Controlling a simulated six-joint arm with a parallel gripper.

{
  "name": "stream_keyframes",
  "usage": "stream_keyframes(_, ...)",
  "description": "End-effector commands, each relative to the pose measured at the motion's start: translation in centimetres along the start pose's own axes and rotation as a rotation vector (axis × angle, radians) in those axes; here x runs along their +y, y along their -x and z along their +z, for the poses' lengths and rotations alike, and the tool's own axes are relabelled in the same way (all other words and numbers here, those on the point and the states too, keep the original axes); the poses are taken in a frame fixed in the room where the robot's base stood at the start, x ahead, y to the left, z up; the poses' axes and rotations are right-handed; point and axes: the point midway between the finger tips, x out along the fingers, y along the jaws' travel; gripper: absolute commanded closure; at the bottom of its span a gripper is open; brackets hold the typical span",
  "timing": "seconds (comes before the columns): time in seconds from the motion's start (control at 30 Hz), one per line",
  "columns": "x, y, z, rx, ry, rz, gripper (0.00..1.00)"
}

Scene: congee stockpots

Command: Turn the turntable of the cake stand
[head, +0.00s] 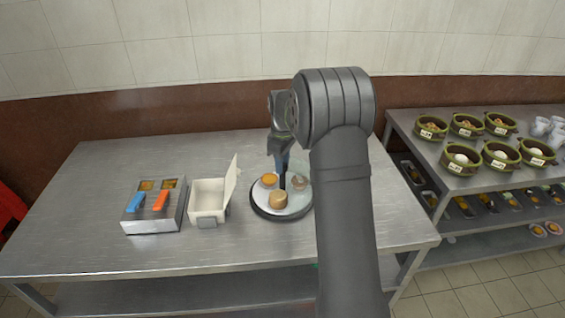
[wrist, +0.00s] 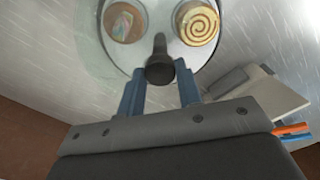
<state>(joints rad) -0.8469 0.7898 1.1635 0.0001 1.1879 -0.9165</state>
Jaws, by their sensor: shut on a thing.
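The cake stand's round pale turntable (head: 295,207) sits on a dark base on the steel table. Several small pastries lie on it, among them a tan one (head: 278,199) at the front and an orange-topped one (head: 268,180). A dark upright knob (head: 283,181) rises near the middle of the turntable. It shows in the wrist view (wrist: 159,68) between my two blue fingers. My gripper (head: 282,165) points down over the stand and is shut on the knob. In the wrist view, a spiral-topped pastry (wrist: 198,24) lies close by on the pale turntable (wrist: 150,15).
A white box with its lid raised (head: 208,197) stands just left of the cake stand. Further left is a metal holder (head: 153,222) with blue and orange handles. A side table (head: 455,185) with several bowls stands at the right. The steel table's left end is clear.

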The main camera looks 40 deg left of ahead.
Motion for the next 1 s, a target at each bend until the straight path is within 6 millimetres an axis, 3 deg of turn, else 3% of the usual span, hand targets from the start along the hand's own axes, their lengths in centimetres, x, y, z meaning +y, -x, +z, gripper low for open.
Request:
stream_keyframes(0.5, -0.02, -0.08, 0.06, -0.002, 0.234, -0.002, 1.0)
stream_keyframes(1.0, -0.02, -0.09, 0.06, -0.002, 0.327, -0.002, 1.0)
